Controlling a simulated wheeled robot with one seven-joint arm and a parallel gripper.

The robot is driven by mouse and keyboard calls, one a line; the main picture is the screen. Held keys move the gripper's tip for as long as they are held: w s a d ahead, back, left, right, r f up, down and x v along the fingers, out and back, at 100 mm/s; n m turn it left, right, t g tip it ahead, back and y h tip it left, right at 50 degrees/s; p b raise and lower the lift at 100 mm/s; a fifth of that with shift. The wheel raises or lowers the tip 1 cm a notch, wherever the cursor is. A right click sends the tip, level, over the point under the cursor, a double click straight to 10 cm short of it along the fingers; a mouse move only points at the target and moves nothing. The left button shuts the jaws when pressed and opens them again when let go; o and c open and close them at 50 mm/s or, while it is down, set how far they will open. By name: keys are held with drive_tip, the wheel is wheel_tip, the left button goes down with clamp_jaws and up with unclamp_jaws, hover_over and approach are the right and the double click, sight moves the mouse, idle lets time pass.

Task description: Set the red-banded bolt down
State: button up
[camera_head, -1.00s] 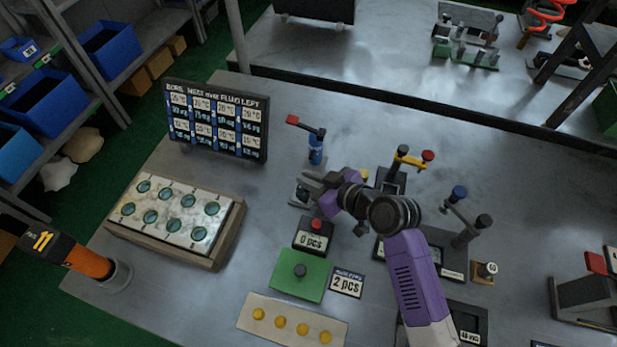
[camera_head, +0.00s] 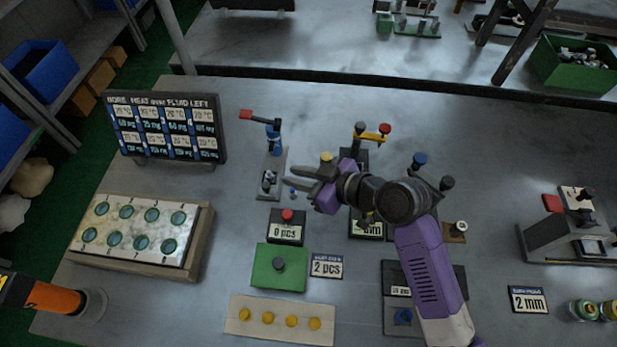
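My gripper (camera_head: 290,176) is above the middle of the bench and points to the left. Its two grey fingers stand apart, and I see nothing between them. I cannot make out a red-banded bolt in this view. A small blue piece (camera_head: 292,194) shows just below the fingertips; whether it touches them I cannot tell. A blue clamp with a red handle (camera_head: 260,116) stands on a grey base (camera_head: 272,184) to the left of the fingers. A black box marked 0 pcs (camera_head: 287,229) with a red knob sits below them.
A green plate (camera_head: 265,275) with a dark knob and a strip with yellow buttons (camera_head: 241,329) lie in front. A block with round green wells (camera_head: 205,232) and a display board (camera_head: 222,135) stand at left.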

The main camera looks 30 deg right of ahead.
drive_tip(key=shift+v, duration=1.95)
drive_tip(key=s+f+m+h, duration=0.1)
drive_tip(key=s, duration=0.1)
drive_tip(key=s+d+f, duration=0.1)
drive_tip(key=s, duration=0.1)
drive_tip(key=s+f+m+h, duration=0.1)
drive_tip(key=s+f, duration=0.1)
drive_tip(key=shift+s+d+m+h, duration=0.2)
drive_tip(key=shift+m+h, duration=0.1)
drive_tip(key=s, duration=0.3)
drive_tip(key=s+d+m+t+h, duration=0.1)
drive_tip(key=s, duration=0.2)
drive_tip(key=s+m+h, duration=0.1)
drive_tip(key=s, duration=0.2)
drive_tip(key=shift+d, duration=0.3)
drive_tip(key=s+a+r+t+h, duration=0.1)
drive_tip(key=s+a+r+t, duration=0.1)
drive_tip(key=s+r, duration=0.7)
drive_tip(key=s+t, duration=0.1)
drive_tip(key=s, duration=0.2)
drive_tip(key=shift+r+m, duration=0.4)
